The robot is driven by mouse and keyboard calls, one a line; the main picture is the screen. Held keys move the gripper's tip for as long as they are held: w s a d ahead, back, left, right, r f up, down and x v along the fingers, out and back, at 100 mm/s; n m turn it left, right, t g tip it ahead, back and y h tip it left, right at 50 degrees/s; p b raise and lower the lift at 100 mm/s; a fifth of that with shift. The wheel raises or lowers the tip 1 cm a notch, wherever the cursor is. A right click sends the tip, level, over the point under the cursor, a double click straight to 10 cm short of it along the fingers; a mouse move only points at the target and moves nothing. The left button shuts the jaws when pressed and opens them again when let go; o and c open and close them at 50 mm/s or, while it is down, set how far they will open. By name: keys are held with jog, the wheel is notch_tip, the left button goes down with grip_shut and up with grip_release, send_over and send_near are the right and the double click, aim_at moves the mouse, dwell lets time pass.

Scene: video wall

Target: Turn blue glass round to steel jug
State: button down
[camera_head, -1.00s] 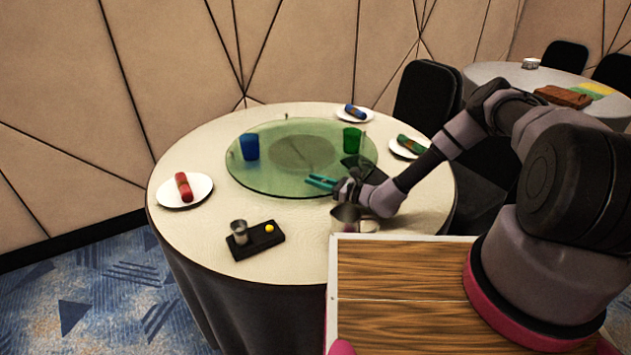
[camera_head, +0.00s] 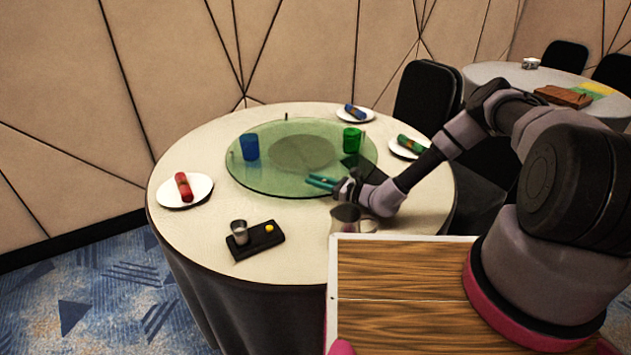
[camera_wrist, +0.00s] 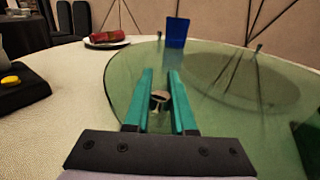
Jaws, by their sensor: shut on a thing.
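The blue glass (camera_head: 250,147) stands upright on the left part of the round green glass turntable (camera_head: 262,182). It also shows in the wrist view (camera_wrist: 177,33), beyond my fingers at the turntable's far rim. The steel jug (camera_head: 344,219) stands on the table at the near side, off the turntable, partly hidden by my wooden-topped base. My gripper (camera_head: 321,181) is at the turntable's near right rim. In the wrist view, its teal fingers (camera_wrist: 160,100) are shut on a small metal peg (camera_wrist: 159,97) of the turntable.
A green glass (camera_head: 352,139) stands on the turntable's right part. Plates with rolled napkins lie around it, one with a red roll (camera_head: 183,186) at the left. A small metal cup (camera_head: 239,232) stands on a black tray (camera_head: 256,243) with a yellow button. More pegs line the rim.

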jog(key=shift+d, duration=0.1)
jog(key=d, duration=0.1)
jog(key=w+d, duration=0.1)
jog(key=d, duration=0.1)
jog(key=shift+f, duration=0.1)
jog(key=c, duration=0.8)
grip_release()
jog(key=shift+o, duration=0.2)
jog(key=v, duration=1.1)
